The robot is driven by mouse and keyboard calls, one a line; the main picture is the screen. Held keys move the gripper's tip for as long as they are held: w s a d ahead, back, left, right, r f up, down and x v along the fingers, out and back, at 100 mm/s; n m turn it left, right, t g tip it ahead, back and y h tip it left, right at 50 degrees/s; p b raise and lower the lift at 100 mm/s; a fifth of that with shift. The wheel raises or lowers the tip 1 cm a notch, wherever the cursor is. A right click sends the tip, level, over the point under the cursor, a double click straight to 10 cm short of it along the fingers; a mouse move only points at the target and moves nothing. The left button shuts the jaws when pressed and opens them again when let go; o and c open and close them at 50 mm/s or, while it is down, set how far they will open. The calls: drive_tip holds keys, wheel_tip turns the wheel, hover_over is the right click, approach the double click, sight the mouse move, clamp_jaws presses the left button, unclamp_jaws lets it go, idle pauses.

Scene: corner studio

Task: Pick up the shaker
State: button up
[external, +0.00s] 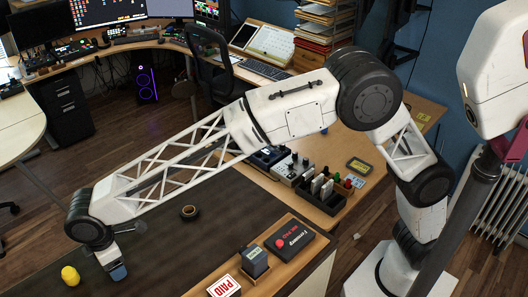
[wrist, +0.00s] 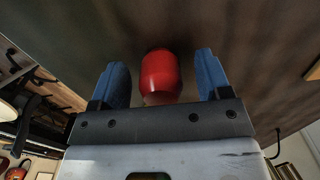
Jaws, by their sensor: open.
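A red rounded object (wrist: 160,76), which looks like the shaker, shows in the wrist view between the two blue fingers. My gripper (wrist: 161,64) is open, with a visible gap on each side of the red object. In the external view, my gripper (external: 118,271) points down low over the dark mat at the lower left; only a blue finger shows clearly. The red object cannot be made out in the external view and is probably hidden behind the gripper.
A yellow rounded object (external: 70,275) stands left of my gripper. A dark ring (external: 189,212) lies on the dark mat (external: 190,260). A PAID box (external: 224,287), a dark block (external: 254,261) and an Emergency box (external: 290,241) sit on the wooden strip to the right.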

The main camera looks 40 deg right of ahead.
drive_tip(key=c, duration=1)
drive_tip(key=shift+r, duration=5)
